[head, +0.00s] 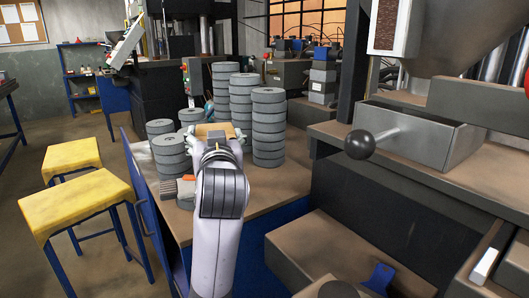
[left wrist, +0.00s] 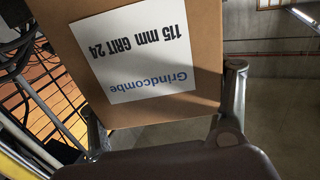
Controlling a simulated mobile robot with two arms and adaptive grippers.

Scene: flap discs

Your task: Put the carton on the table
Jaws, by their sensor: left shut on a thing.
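My left gripper (head: 216,143) reaches in over the work table (head: 262,192), which has a brown top and blue sides. It is shut on the cardboard carton (head: 212,129), mostly hidden behind the gripper in the head view. In the left wrist view the carton (left wrist: 207,45) fills the space between the two fingers (left wrist: 162,93). Its white label reads "Grindcombe 115 mm GRIT 24" upside down. I cannot tell whether the carton touches the table or hangs above it. My right gripper is not in view.
Tall stacks of grey flap discs (head: 268,128) stand just right of and behind the carton. Shorter stacks (head: 170,155) stand left. An orange-and-grey item (head: 187,187) lies near the table's left edge. The table front right is bare. Yellow stools (head: 78,205) stand left; a machine (head: 420,130) stands right.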

